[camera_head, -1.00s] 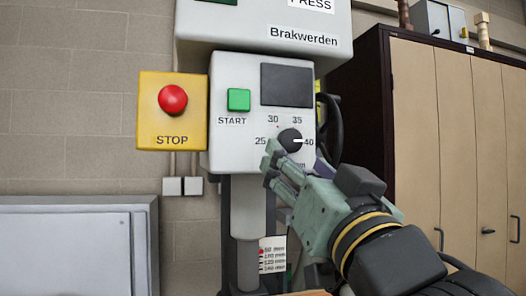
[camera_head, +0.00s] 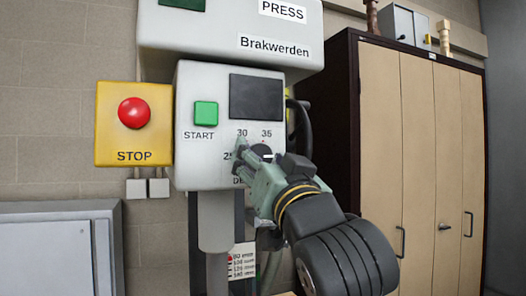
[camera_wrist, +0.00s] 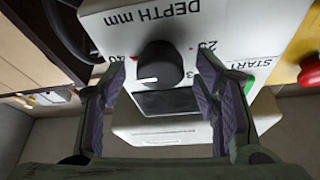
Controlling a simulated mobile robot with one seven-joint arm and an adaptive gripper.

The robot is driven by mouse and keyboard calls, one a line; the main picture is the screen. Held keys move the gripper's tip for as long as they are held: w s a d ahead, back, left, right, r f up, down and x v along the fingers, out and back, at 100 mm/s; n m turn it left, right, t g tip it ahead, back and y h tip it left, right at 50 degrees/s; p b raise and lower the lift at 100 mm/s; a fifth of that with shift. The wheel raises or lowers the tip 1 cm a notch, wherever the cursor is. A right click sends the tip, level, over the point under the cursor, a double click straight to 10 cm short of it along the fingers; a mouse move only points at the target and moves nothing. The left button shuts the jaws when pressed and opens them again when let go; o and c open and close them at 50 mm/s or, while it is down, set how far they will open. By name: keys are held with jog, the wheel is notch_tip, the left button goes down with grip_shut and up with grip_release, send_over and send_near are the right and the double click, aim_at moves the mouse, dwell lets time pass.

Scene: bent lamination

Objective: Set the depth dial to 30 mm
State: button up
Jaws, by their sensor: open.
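The depth dial (camera_wrist: 161,62) is a dark round knob with a white pointer line, on a pale press panel with "DEPTH mm" lettering. In the wrist view, which is upside down, the line points left, towards the 40 side. In the head view the dial (camera_head: 262,150) is partly hidden by my gripper (camera_head: 246,157); the 25 is partly covered and the 40 is hidden. My gripper (camera_wrist: 161,72) is open, with one finger on each side of the dial in the wrist view. I cannot tell whether the fingertips touch the dial or panel.
The green START button (camera_head: 205,114) and a dark screen (camera_head: 256,98) are above the dial. A yellow box with a red STOP button (camera_head: 134,113) is at the left. A tall cabinet (camera_head: 402,140) stands at the right, and a grey cabinet (camera_head: 50,250) at lower left.

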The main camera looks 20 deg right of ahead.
jog(key=shift+w, duration=0.1)
jog(key=shift+c, duration=0.5)
jog(key=c, duration=1)
